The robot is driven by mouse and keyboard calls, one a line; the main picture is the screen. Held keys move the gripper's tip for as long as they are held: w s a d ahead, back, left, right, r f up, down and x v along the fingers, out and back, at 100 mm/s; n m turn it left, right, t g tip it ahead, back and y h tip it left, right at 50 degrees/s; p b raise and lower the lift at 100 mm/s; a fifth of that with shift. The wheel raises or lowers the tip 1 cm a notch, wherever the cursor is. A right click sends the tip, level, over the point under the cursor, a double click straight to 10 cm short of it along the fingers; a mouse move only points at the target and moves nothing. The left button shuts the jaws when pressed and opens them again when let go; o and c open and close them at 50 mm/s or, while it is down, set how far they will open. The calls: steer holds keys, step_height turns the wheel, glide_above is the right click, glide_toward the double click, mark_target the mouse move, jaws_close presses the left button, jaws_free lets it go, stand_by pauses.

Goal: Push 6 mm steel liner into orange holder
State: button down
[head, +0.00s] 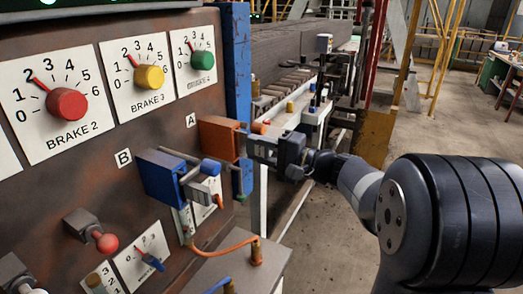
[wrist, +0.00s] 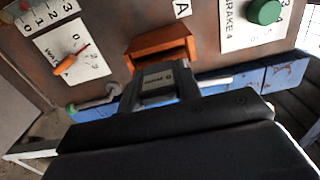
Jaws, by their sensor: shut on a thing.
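The orange holder (head: 220,138) is a box fixed to the rusty panel beside the label A. It also shows in the wrist view (wrist: 160,46), straight in front of the fingers. My gripper (head: 251,143) is right at the holder's open right side, its fingertips touching or nearly touching it. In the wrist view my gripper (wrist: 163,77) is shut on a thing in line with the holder.
A blue holder (head: 160,178) with rods and a blue knob juts out below left, near label B. Brake dials (head: 67,104) line the panel above. An orange cable (head: 222,246) hangs below. Open floor (head: 330,230) lies to the right.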

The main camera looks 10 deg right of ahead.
steer(key=shift+x, duration=0.8)
stand_by(0.4)
steer(key=c, duration=0.9)
jaws_free()
steer(key=shift+s+d+b, duration=0.3)
steer(key=shift+d+b, duration=0.1)
steer(key=shift+d, duration=0.05)
steer(key=b+v, duration=0.1)
steer(key=v, duration=0.8)
steer(key=shift+s+d+b, duration=0.25)
steer(key=shift+s+b, duration=0.1)
